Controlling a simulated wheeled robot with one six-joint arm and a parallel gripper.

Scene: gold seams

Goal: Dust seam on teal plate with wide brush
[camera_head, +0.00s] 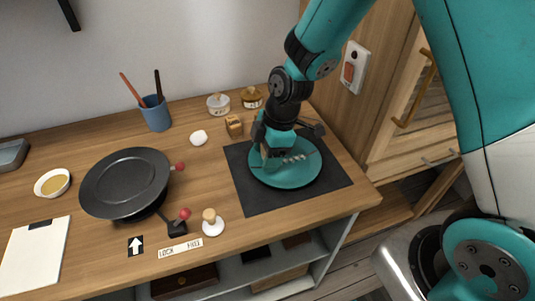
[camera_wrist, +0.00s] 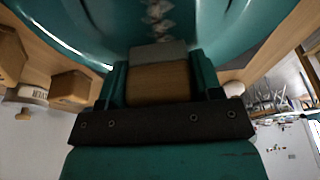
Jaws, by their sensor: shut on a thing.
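The teal plate (camera_head: 297,180) lies on a dark mat (camera_head: 245,190) at the right of the counter. A pale, speckled seam (camera_head: 296,158) crosses its middle; in the wrist view the seam (camera_wrist: 159,18) runs down the plate (camera_wrist: 220,22) toward the brush. My gripper (camera_wrist: 158,82) is shut on the wide brush (camera_wrist: 157,88), a tan wooden block with a grey end toward the plate. In the head view my gripper (camera_head: 272,143) is over the plate's far left part and hides most of the brush. I cannot tell whether the brush touches the plate.
A blue cup (camera_head: 156,117) with two sticks, two small pots (camera_head: 218,104) (camera_head: 251,98) and a wooden block (camera_head: 234,125) stand at the back. A black round pan (camera_head: 125,180), a red-knobbed lever (camera_head: 178,226) and a wood-knobbed white piece (camera_head: 212,224) stand left of the mat.

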